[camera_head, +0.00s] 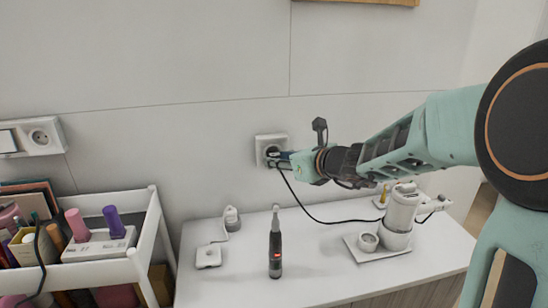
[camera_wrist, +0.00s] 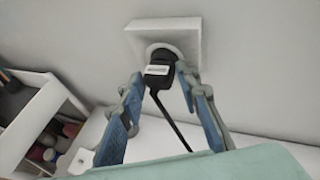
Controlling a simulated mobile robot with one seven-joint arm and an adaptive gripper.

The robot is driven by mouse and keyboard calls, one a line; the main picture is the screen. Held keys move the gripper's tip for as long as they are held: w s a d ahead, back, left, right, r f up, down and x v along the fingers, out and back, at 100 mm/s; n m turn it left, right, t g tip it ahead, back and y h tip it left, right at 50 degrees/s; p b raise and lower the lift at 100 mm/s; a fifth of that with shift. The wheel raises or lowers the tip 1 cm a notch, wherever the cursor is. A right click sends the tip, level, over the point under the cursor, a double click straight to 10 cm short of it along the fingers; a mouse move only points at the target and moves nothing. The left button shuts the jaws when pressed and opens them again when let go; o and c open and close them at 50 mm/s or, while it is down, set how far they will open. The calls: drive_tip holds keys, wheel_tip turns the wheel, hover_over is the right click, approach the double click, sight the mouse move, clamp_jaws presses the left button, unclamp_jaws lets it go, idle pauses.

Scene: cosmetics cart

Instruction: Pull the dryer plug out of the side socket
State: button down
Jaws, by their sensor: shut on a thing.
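The wall socket (camera_head: 262,143) is a white square plate on the wall above the white table. In the wrist view the socket plate (camera_wrist: 158,28) is at the top, with the black plug (camera_wrist: 159,72) right at its round recess. The plug has a pale label, and a black cable hangs down from it. My gripper (camera_wrist: 160,74) has its blue-grey fingers on either side of the plug and is shut on it. In the head view my gripper (camera_head: 279,157) reaches the socket from the right and hides the plug. How deep the plug sits cannot be told.
The black cable (camera_head: 318,218) runs along the table to a white appliance (camera_head: 402,212). A dark upright device (camera_head: 275,252) and a small white box (camera_head: 208,256) stand on the table. A white cart (camera_head: 100,273) with cosmetics and another wall socket (camera_head: 40,137) are at left.

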drive_tip(key=shift+s, duration=0.15)
drive_tip(key=shift+s+d+b, duration=0.15)
drive_tip(key=shift+s+d, duration=0.1)
drive_tip(key=shift+s, duration=0.6)
drive_tip(key=shift+s+d+b, duration=0.1)
drive_tip(key=shift+s+d, duration=0.1)
drive_tip(key=shift+s, duration=0.6)
drive_tip(key=shift+s+d+b, duration=0.15)
drive_tip(key=shift+s+d, duration=0.1)
drive_tip(key=shift+s, duration=0.6)
